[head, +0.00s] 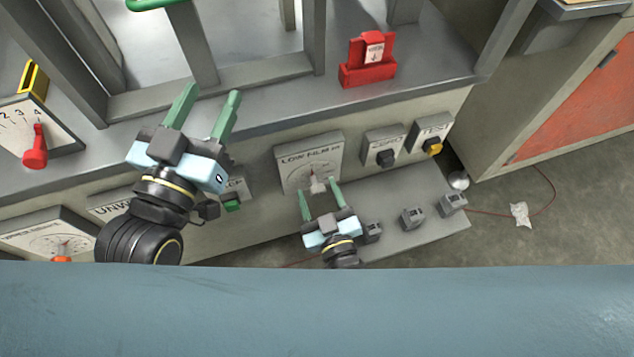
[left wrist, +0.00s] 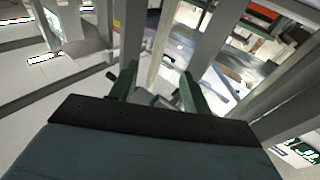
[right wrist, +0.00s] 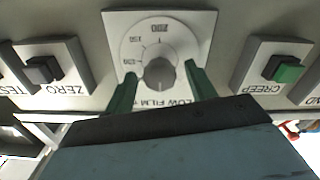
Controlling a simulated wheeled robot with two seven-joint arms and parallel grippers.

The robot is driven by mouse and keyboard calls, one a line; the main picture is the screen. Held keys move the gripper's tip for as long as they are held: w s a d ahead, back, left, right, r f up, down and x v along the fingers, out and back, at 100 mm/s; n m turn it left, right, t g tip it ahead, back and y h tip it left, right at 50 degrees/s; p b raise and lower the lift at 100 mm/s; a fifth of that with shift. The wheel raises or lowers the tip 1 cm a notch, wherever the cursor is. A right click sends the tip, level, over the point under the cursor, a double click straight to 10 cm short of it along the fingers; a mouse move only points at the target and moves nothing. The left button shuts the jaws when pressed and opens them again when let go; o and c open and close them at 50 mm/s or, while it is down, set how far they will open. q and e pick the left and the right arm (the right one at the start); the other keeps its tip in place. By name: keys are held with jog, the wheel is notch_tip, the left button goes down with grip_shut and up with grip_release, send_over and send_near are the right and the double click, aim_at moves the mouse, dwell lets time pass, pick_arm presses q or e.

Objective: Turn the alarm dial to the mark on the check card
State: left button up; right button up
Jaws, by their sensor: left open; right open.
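The dial plate marked LOW FILM (head: 298,158) is on the front panel, and its round grey knob (right wrist: 160,73) shows in the right wrist view. The scale reads 200 at its top in that view, and the knob's dark line points about there. My right gripper (head: 320,187) is open, its fingers on either side of the knob; I cannot tell if they touch it. It also shows in the right wrist view (right wrist: 159,78). My left gripper (head: 210,95) is open and empty above the panel's left part. I cannot make out a check card for certain.
ZERO (right wrist: 42,70) and CREEP (right wrist: 282,68) switches flank the dial. A red lever (head: 35,150) on a numbered plate is at far left. A red holder with a white label (head: 374,54) stands on the ledge. A crumpled white piece (head: 520,214) lies on the floor.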

pick_arm(q)
jog(key=shift+w+r+t, duration=0.15)
jog(key=shift+r+t, duration=0.35)
jog(key=shift+r, duration=0.15)
pick_arm(e)
jog(key=shift+w+a, duration=0.15)
jog(key=shift+w, duration=0.35)
jog(key=shift+c, duration=0.2)
jog(key=c, duration=0.9)
pick_arm(q)
jog(key=shift+f, duration=0.1)
